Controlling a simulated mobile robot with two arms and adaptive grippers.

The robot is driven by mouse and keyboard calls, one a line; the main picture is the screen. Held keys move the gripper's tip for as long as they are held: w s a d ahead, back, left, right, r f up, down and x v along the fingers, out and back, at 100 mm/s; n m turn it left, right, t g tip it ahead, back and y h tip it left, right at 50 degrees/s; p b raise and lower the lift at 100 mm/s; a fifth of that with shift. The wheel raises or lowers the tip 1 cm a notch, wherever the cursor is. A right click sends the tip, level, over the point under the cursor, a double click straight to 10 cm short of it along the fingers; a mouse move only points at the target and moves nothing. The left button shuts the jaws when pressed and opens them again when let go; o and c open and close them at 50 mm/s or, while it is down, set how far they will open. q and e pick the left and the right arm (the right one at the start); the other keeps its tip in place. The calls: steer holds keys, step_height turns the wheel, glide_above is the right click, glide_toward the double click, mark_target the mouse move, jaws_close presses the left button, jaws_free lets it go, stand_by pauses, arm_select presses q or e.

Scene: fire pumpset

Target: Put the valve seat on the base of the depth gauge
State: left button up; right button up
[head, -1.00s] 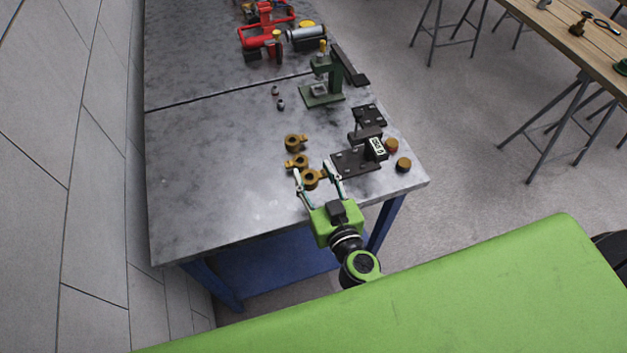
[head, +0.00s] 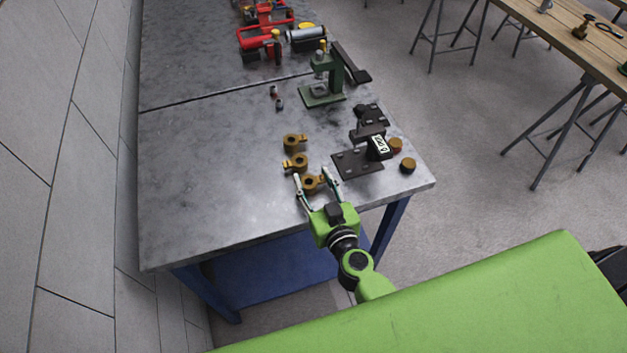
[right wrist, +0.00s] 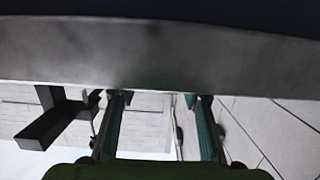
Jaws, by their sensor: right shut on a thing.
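Several brass ring-shaped pieces with side lugs lie on the grey table. The nearest, which I take for the valve seat (head: 311,183), sits between the fingers of my right gripper (head: 312,175). That gripper is shut on it, at the table's near edge. In the right wrist view the fingers (right wrist: 160,110) show, but the piece does not. The black depth gauge (head: 379,147) has a small white display. Its flat dark base plate (head: 352,168) lies right of and beyond the gripper, with nothing on its near part. My left gripper is not in view.
Two more brass ring pieces (head: 296,162) lie just beyond the gripper. Round brass caps (head: 407,165) stand right of the gauge near the table edge. A green stand (head: 322,92) is farther back. The table's left part is clear.

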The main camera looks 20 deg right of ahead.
steer(key=shift+f, duration=0.15)
steer(key=o, duration=1.3)
steer(key=shift+f+b, duration=0.1)
steer(key=shift+b, duration=0.2)
steer(key=shift+s+d+r+b, duration=0.1)
steer(key=shift+s+r+b, duration=0.25)
steer(key=shift+s, duration=1.95)
steer(key=shift+s+d+r+b, duration=0.1)
steer(key=shift+s+r+b, duration=0.3)
steer(key=shift+s, duration=1.85)
steer(key=shift+s+d+r+b, duration=0.15)
steer(key=shift+s+r, duration=0.35)
steer(key=shift+s, duration=1.8)
